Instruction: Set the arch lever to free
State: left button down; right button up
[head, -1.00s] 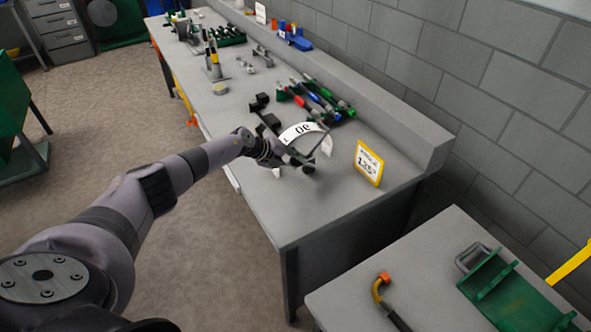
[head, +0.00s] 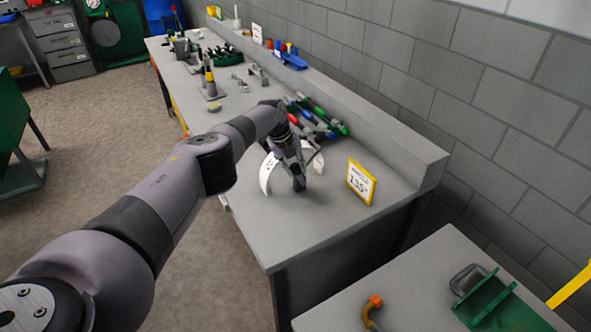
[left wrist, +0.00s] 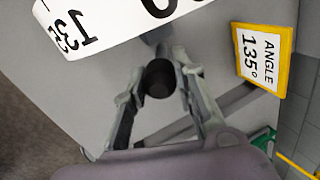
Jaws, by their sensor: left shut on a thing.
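The arch (head: 266,172), a white curved scale with black figures, stands on the long grey bench. It also shows in the left wrist view (left wrist: 115,25), where the figures 135 can be read near its end. My left gripper (head: 299,186) is at the right of the arch. In the left wrist view its two fingers (left wrist: 159,88) are on either side of the lever's round black knob (left wrist: 159,78) and shut on it. My gripper and arm hide most of the lever in the head view. The yellow-framed sign (head: 361,182) reads ANGLE 135° in the left wrist view.
Several coloured-handled tools (head: 318,118) lie behind the arch, near the bench's raised back ledge. A blue bin (head: 289,60) stands on the ledge farther back. A second table (head: 400,290) at the lower right holds a green bracket (head: 500,305). The bench front is clear.

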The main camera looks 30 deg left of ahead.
pick_arm(q)
jog(key=shift+d+f, duration=0.1)
jog(key=shift+d, duration=0.15)
jog(key=c, duration=1.6)
grip_release()
jog(key=shift+w, duration=0.15)
jog(key=shift+a+r, duration=0.25)
jog(key=shift+r, duration=0.6)
jog(key=shift+s+a+r, duration=0.1)
jog(key=shift+s+r, duration=0.35)
jog(key=shift+r, duration=0.2)
jog(key=v, duration=0.9)
jog(key=shift+w, duration=0.1)
